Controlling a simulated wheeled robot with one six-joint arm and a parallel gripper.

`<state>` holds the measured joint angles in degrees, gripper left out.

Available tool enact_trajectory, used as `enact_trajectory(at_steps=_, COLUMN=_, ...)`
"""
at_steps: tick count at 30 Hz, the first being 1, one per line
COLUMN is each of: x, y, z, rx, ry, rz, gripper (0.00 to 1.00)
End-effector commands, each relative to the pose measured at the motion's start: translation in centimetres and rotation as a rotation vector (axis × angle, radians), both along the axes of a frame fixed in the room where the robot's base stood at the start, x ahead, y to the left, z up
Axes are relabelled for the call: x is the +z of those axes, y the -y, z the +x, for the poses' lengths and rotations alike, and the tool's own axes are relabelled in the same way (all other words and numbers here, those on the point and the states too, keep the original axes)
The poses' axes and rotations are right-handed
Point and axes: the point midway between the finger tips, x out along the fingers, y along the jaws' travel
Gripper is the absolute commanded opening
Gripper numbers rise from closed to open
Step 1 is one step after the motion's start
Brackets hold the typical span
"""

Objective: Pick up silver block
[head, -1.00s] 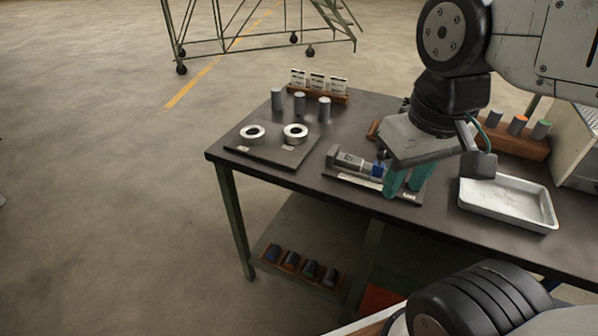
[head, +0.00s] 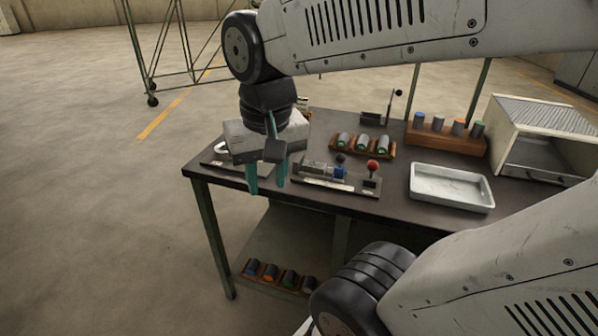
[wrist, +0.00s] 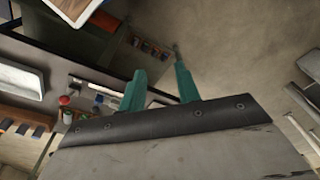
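My gripper (head: 266,182) hangs over the table's front left part, fingers down. Its two teal fingers are apart with nothing between them; the wrist view also shows the gripper (wrist: 159,68) open and empty. No piece is clearly marked as the silver block. A silver-grey part (head: 313,167) lies in a fixture on the table, right of my gripper. Grey cylinders with green ends (head: 364,145) lie in a wooden rack behind it. The ring plate (head: 215,160) is partly hidden by my gripper, and the plain grey cylinders behind it are hidden.
A pale tray (head: 451,205) sits on the right of the table (head: 215,177). A wooden rack (head: 442,139) of coloured-top cylinders and a metal box (head: 545,135) stand behind it. A red-knobbed lever (head: 372,167) stands beside the fixture. More cylinders (head: 270,271) lie on the lower shelf.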

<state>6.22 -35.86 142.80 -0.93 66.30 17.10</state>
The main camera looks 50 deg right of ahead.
Motion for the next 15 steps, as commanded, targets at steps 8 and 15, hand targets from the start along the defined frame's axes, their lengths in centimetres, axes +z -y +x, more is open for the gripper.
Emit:
enact_trajectory(at_steps=8, x=-2.4, y=11.2, z=9.9, rx=-1.021, ry=0.034, rz=0.053, gripper=0.33)
enact_trajectory(at_steps=15, x=-7.6, y=23.3, z=14.2, rx=-1.837, ry=0.104, rz=0.106, gripper=0.33)
